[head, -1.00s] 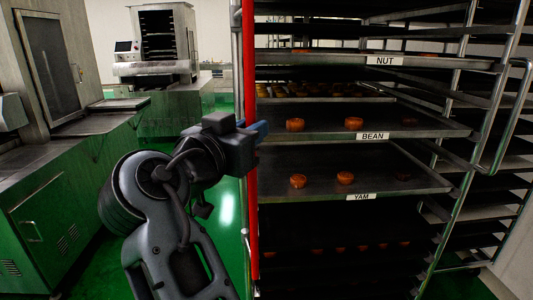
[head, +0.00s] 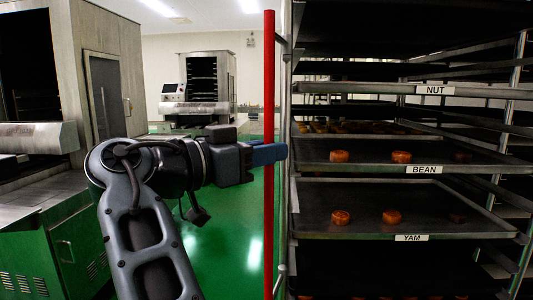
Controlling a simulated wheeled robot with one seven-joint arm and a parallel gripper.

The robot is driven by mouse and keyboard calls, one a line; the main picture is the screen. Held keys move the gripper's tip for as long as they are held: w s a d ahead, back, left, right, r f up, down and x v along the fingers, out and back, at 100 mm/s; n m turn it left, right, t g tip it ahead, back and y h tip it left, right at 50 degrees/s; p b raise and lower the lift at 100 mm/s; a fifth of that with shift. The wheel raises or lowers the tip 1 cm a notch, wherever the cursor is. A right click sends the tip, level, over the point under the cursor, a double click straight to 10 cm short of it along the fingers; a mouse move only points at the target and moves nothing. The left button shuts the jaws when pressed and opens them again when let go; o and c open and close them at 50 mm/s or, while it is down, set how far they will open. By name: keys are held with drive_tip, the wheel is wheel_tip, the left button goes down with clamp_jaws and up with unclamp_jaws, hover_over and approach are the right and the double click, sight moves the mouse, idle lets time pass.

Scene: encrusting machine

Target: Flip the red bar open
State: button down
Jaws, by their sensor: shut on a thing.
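The red bar (head: 269,75) stands upright along the left edge of the tray rack (head: 284,205). It runs nearly the full height of the head view. My gripper (head: 268,153) has its blue fingers at the bar, a little above mid-height, and is shut on it. The fingers hide a short piece of the bar. My arm reaches in from the lower left.
The rack holds trays labelled NUT (head: 434,90), BEAN (head: 424,170) and YAM (head: 411,238), with orange-brown cakes on some. Green-based machines (head: 60,250) stand at left. Another machine (head: 205,85) stands at the back. Green floor (head: 235,225) is clear between.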

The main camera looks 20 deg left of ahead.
drive_tip(key=shift+w+d+r, duration=0.15)
drive_tip(key=shift+w+d, duration=0.15)
drive_tip(key=shift+w, duration=0.1)
drive_tip(key=c, duration=1.2)
unclamp_jaws()
drive_tip(key=shift+w, duration=0.15)
drive_tip(key=shift+c, duration=0.2)
drive_tip(key=shift+o, duration=0.6)
drive_tip(key=shift+a, duration=0.1)
drive_tip(key=v, duration=0.8)
